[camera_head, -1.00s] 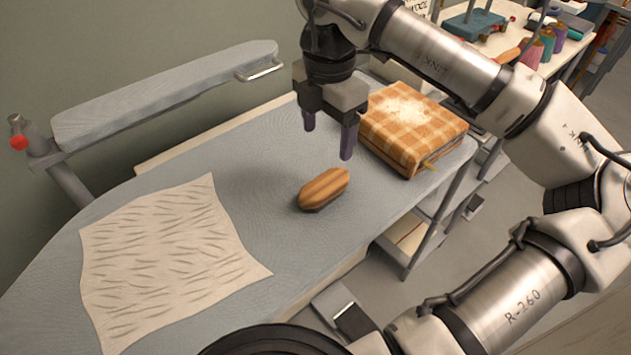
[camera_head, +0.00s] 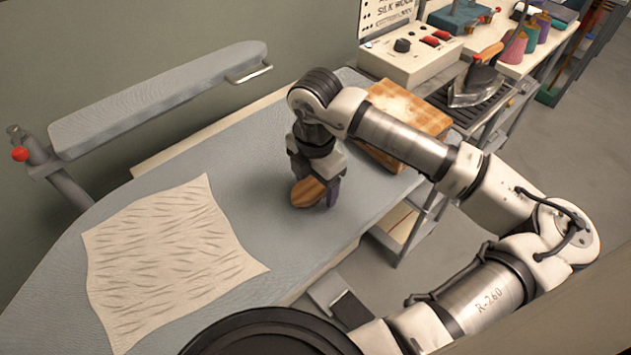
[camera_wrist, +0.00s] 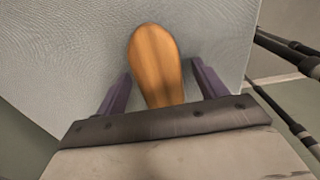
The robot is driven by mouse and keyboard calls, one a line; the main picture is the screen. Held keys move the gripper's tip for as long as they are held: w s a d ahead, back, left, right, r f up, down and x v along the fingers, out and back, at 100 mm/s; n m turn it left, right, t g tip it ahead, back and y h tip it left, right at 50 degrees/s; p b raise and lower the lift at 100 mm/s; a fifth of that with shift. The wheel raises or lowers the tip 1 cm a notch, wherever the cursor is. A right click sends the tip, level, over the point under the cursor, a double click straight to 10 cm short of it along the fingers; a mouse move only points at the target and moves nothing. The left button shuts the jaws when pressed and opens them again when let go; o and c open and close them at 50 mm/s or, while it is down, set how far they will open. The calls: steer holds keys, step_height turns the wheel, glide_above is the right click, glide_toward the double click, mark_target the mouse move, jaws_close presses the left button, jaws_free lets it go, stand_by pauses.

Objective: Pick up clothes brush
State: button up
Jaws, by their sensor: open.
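The clothes brush (camera_head: 308,192) is a wooden, striped brown oval lying on the grey ironing board (camera_head: 260,225). In the head view my gripper (camera_head: 318,190) is lowered right over it and hides its right part. In the wrist view the brush (camera_wrist: 157,65) lies between the two purple fingers of my gripper (camera_wrist: 160,90). The fingers are open, with a gap on each side of the brush. The brush's near end is hidden behind the gripper body.
A wrinkled cream cloth (camera_head: 170,255) lies on the board to the left. A narrow padded sleeve board (camera_head: 160,98) stands at the back left. An iron (camera_head: 474,85) rests at the back right.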

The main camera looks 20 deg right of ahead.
mark_target(315, 181)
steer(key=c, duration=1.1)
steer(key=shift+r, duration=0.1)
step_height(315, 181, up, 20)
steer(key=b, duration=0.4)
steer(key=o, duration=0.5)
steer(key=shift+c, duration=0.2)
steer(key=c, duration=0.3)
steer(key=shift+w, duration=0.1)
